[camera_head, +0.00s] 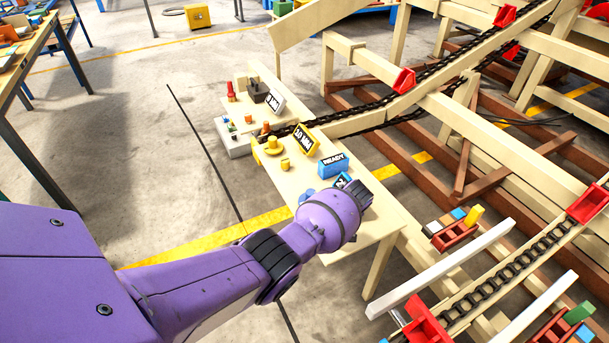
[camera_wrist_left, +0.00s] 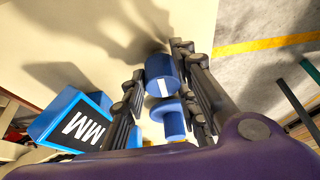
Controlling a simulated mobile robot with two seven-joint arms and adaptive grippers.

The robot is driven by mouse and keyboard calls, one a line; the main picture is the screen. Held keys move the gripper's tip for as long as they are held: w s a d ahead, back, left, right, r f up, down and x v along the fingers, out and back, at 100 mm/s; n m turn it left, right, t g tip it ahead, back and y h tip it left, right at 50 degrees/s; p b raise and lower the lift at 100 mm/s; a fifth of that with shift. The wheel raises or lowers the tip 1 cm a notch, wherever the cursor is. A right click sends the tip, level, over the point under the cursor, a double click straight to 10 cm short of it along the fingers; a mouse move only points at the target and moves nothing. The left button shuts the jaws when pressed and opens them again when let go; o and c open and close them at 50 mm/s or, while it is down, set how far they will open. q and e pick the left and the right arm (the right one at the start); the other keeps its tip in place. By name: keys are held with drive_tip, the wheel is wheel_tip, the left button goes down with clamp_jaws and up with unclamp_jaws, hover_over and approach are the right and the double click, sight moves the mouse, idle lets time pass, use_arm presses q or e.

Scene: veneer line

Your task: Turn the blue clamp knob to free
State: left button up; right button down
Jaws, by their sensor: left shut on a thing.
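The blue clamp knob (camera_wrist_left: 160,76) is a short blue cylinder with a white line on its face, seen in the left wrist view. My left gripper (camera_wrist_left: 158,66) is shut on it, with dark fingers on both sides. A second blue round part (camera_wrist_left: 172,121) with a wider flange shows just below the knob, between the fingers. In the head view, my purple left wrist hides the knob and the fingers. Only a blue round part (camera_head: 306,196) shows at the wrist's left edge; I cannot tell which of the two it is. My right gripper is not in view.
On the pale bench (camera_head: 385,222) are a blue READY sign (camera_head: 333,166), a yellow sign (camera_head: 303,140) and yellow knobs (camera_head: 273,147). Chain conveyors (camera_head: 500,285) run at right.

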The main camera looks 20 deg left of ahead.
use_arm(q)
drive_tip(key=shift+w+d+r, duration=0.25)
drive_tip(key=shift+w+d, duration=0.05)
drive_tip(key=shift+d, duration=0.05)
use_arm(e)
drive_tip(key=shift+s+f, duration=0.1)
use_arm(q)
drive_tip(key=o, duration=1.1)
drive_tip(key=shift+w+f, duration=0.1)
drive_tip(key=shift+c, duration=0.2)
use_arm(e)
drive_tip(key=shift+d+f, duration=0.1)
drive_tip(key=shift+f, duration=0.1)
use_arm(q)
drive_tip(key=shift+a, duration=0.15)
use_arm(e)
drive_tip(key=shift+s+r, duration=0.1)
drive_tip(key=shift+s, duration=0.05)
use_arm(q)
drive_tip(key=v, duration=1.2)
drive_tip(key=shift+s, duration=0.2)
drive_tip(key=shift+f, duration=0.1)
